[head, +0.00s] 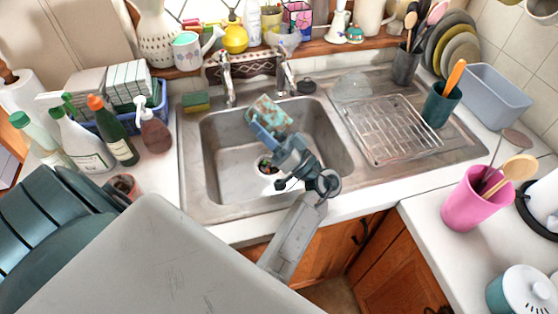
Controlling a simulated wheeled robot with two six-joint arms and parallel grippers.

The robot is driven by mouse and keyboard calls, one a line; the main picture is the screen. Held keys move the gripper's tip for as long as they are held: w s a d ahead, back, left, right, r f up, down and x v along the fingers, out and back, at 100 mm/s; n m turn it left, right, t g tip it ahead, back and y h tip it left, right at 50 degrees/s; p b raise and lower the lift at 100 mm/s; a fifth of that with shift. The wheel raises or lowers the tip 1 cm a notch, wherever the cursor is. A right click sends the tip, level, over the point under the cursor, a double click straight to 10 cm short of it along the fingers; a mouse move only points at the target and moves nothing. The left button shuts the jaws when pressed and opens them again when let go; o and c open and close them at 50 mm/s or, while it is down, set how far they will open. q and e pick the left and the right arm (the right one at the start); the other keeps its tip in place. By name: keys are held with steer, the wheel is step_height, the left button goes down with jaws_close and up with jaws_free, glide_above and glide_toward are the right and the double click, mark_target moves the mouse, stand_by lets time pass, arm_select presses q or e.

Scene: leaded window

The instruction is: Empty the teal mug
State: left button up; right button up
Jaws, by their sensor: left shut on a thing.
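A teal piece with brown and pale blotches (270,113), which looks like the teal mug, is tilted over the far part of the sink basin (225,178). My left gripper (262,131) is shut on its near side and hides part of it. Its opening and inside cannot be made out. Small dark, red and green bits (266,166) lie at the drain below the gripper. A darker teal cup (440,105) holding an orange-handled utensil stands upright right of the drainboard. My right gripper is not in view.
The tap (228,80) rises behind the basin, close to the held piece. A wire rack (395,130) lies on the drainboard. Bottles (82,142) crowd the left counter. A pink cup (467,205) with utensils stands at right.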

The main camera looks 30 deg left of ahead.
arm_select(q)
steer(key=s+a+f+t+h+p, duration=0.1)
steer(key=a+f+h+p, duration=1.2)
steer(key=f+h, duration=0.6)
steer(key=shift+a+f+h, duration=0.2)
steer(key=shift+a+h, duration=0.7)
steer(key=shift+h, duration=1.9)
